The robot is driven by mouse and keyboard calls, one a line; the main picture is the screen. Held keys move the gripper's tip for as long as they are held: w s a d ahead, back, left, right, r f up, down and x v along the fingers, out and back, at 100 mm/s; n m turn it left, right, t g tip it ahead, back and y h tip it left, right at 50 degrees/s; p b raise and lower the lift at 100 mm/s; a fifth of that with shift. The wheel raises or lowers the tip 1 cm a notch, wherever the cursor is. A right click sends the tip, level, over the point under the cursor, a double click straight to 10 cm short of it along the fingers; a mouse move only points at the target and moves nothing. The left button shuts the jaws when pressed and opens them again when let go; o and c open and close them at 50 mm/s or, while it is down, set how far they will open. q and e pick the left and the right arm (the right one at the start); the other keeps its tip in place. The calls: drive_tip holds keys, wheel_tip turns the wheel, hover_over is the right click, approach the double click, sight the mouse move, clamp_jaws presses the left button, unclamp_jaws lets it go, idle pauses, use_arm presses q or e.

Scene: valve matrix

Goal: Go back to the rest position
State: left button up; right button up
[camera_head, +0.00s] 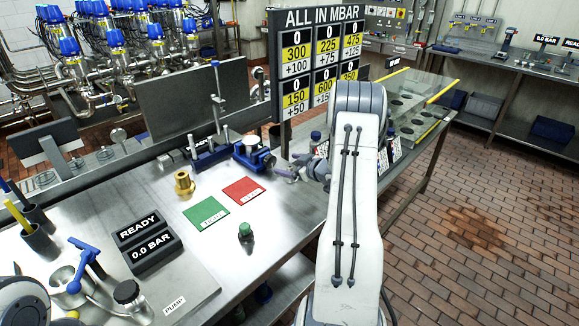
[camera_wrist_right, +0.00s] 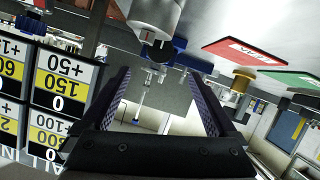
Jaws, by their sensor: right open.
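My right arm reaches forward over the bench (camera_head: 285,225). My right gripper (camera_head: 284,173) points left at the bench's right side, right of the red mat (camera_head: 244,190), and the arm partly hides what lies behind it. In the right wrist view the right gripper (camera_wrist_right: 162,82) has its two dark fingers wide apart with nothing held between them. The wrist view is turned over, so the red mat (camera_wrist_right: 255,58) and the pressure board (camera_wrist_right: 60,80) appear upside down. My left gripper does not show; only a rounded part of my left arm seems to enter at the lower left.
A blue vise (camera_head: 253,155) stands behind the red mat. A brass fitting (camera_head: 184,184), a green mat (camera_head: 209,211) and a small green-topped part (camera_head: 245,231) sit on the bench. The READY display (camera_head: 147,240) and blue-handled pump (camera_head: 82,265) are at left. The board (camera_head: 318,62) rises behind my arm.

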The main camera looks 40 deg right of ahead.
idle(0.5)
drive_tip(key=w+a+r+g, duration=0.1)
drive_tip(key=w+a+r, duration=0.2)
drive_tip(key=a, duration=0.5)
drive_tip(key=w+a+r+g, duration=0.2)
drive_tip(key=a+r, duration=0.1)
drive_tip(key=a, duration=0.6)
drive_tip(key=s+a+r+n+g, duration=0.15)
drive_tip(key=s+a, duration=0.25)
drive_tip(key=a, duration=0.4)
drive_tip(key=s+a+r+g, duration=0.2)
drive_tip(key=s+a, duration=0.1)
drive_tip(key=a, duration=0.6)
drive_tip(key=s+a+n+g, duration=0.1)
drive_tip(key=s+a+g, duration=0.2)
drive_tip(key=s+a, duration=0.4)
drive_tip(key=s+a+n+g+y, duration=0.1)
drive_tip(key=s+a+g, duration=0.3)
drive_tip(key=s, duration=2.1)
drive_tip(key=a+n, duration=0.1)
drive_tip(key=a, duration=0.1)
drive_tip(key=shift+a+r, duration=0.25)
drive_tip(key=shift+a, duration=0.1)
